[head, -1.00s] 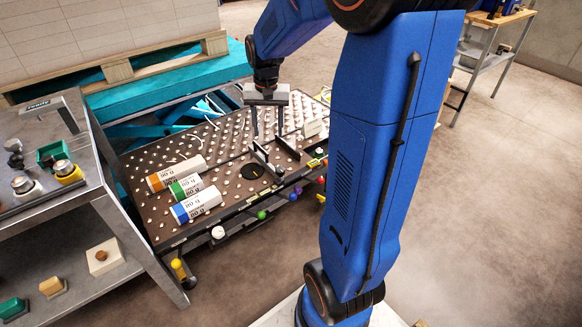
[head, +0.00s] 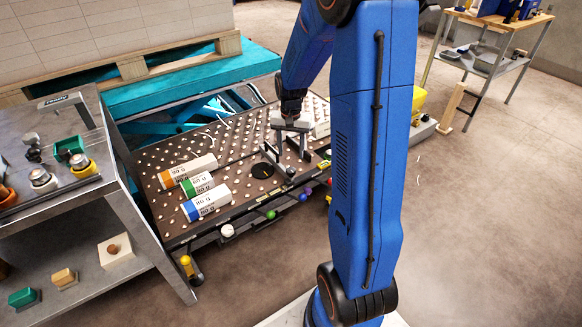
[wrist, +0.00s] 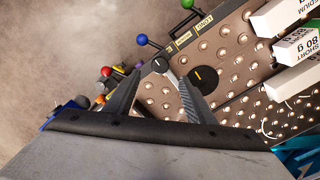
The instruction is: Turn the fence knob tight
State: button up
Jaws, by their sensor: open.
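I cannot tell whether either finger touches the knob. A black disc with a yellow mark (wrist: 204,76) lies beside the right finger; it also shows in the head view (head: 262,170).
Three labelled reams with orange (head: 188,171), green (head: 197,185) and blue (head: 207,203) ends lie on the table's left. Coloured ball knobs (head: 271,215) line its front edge. A grey bench (head: 45,115) stands left. Open floor lies in front.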

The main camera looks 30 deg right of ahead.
aim_at(291, 170)
notch_tip(291, 170, down, 8)
jog(key=shift+f, duration=0.1)
dwell(0.4)
jog(key=c, duration=1.1)
